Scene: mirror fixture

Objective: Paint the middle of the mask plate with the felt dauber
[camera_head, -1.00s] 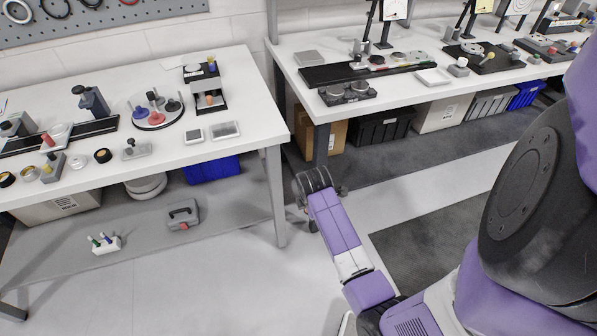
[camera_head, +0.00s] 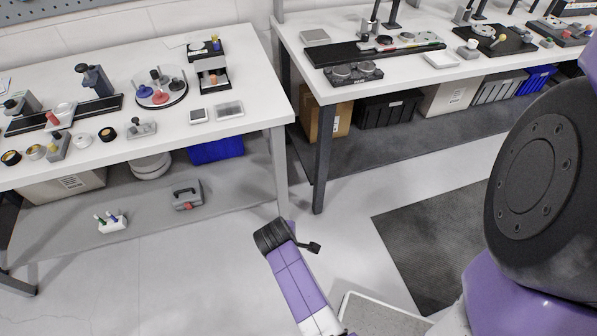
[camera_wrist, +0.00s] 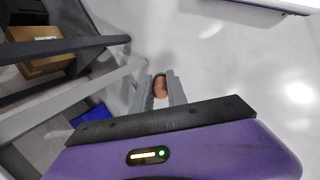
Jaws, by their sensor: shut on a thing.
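My gripper (camera_wrist: 160,90) shows in the wrist view with both grey fingers closed on a brown rounded piece (camera_wrist: 160,86), which seems to be the top of the felt dauber. The rest of it is hidden. In the head view my arm's end hangs over open floor in front of the benches, and the fingers and held piece are hidden. I cannot tell for sure which thing is the mask plate. Two small flat plates, a framed one (camera_head: 198,116) and a grey one (camera_head: 229,110), lie near the left bench's right end. A dark stand (camera_head: 208,65) is behind them.
The left bench (camera_head: 235,60) also bears a round tray (camera_head: 148,103) with several knobbed tools, and jars along its front. The right bench (camera_head: 300,75) carries fixtures. Bench legs (camera_head: 322,160) stand near my arm. Floor between me and the benches is clear.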

